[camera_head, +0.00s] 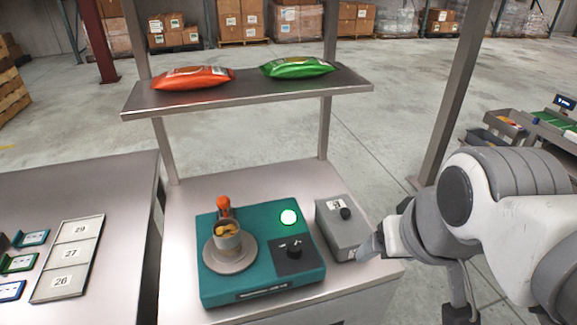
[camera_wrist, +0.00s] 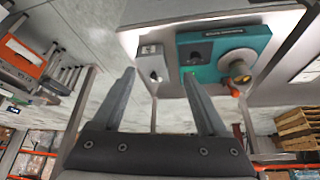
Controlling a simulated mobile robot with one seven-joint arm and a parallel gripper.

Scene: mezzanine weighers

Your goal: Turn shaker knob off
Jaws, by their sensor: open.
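The teal shaker (camera_head: 216,285) stands on the metal bench. A cup (camera_head: 228,243) with orange-yellow contents stands on its round plate (camera_head: 236,266), beside an orange-topped part. My gripper (camera_wrist: 159,73) is open and empty, apart from the shaker. In the head view it (camera_head: 371,248) is beside the grey box, its tips partly hidden.
A grey box (camera_head: 340,233) with a black knob (camera_head: 345,213) stands right of the shaker, close to my gripper. A shelf (camera_head: 250,92) above holds a red bag (camera_head: 193,78) and a green bag (camera_head: 297,67). Posts flank the bench. A numbered tray (camera_head: 71,257) lies left.

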